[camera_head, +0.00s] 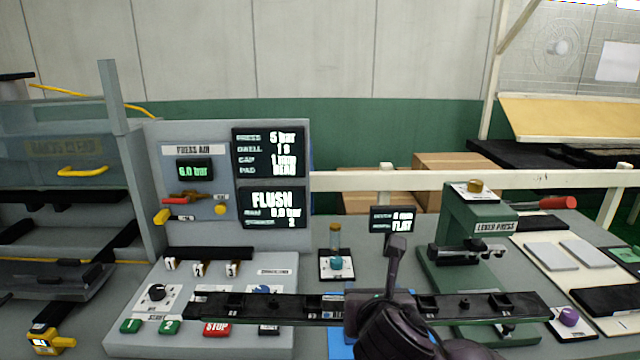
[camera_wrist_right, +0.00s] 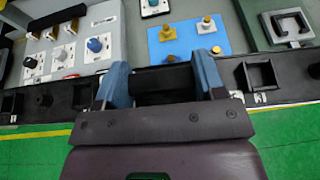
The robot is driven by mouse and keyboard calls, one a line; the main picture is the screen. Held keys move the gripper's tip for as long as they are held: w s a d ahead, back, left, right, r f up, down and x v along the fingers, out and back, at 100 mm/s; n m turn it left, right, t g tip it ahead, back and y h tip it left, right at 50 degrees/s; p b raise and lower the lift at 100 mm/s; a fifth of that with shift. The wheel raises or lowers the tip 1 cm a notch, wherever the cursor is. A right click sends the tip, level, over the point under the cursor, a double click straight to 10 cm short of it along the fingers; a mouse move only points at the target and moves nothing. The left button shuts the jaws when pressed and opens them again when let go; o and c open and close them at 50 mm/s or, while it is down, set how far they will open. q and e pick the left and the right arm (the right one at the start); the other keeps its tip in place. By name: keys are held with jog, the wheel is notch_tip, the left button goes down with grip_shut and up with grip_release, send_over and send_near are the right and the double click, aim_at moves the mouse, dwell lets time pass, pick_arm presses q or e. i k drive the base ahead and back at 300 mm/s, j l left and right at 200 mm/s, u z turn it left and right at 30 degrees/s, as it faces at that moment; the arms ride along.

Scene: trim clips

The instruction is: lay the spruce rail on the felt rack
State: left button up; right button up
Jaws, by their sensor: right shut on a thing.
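A long, near-black rail (camera_head: 275,306) with square sockets and small pegs along its top lies level across the front of the bench in the head view; I take it to be the spruce rail. My right gripper (camera_head: 388,300) is shut on it right of its middle and hides that part. In the right wrist view the blue fingertips (camera_wrist_right: 162,80) stand either side of the rail (camera_wrist_right: 255,75). Whether the rail touches anything beneath is unclear. I cannot tell which thing is the felt rack; a frame with dark shelves (camera_head: 60,197) stands at the left. My left gripper is not in view.
A control panel (camera_head: 175,260) with buttons is behind the rail's left end. A green lever press (camera_head: 470,215) stands behind its right part. A blue plate (camera_wrist_right: 190,42) with brass pegs lies beyond the gripper. A cream board (camera_head: 600,325) with grey and black pads is at the right.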

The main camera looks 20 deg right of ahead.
aim_at(610, 267)
jog(key=k+l, duration=0.1)
jog(key=l, duration=0.65)
jog(key=k+l, duration=0.1)
jog(key=l, duration=0.65)
jog(key=k+l, duration=0.1)
jog(key=l, duration=0.65)
jog(key=k+l, duration=0.1)
jog(key=l, duration=1.35)
jog(key=i, duration=0.45)
jog(key=l+z, duration=0.05)
jog(key=l, duration=0.05)
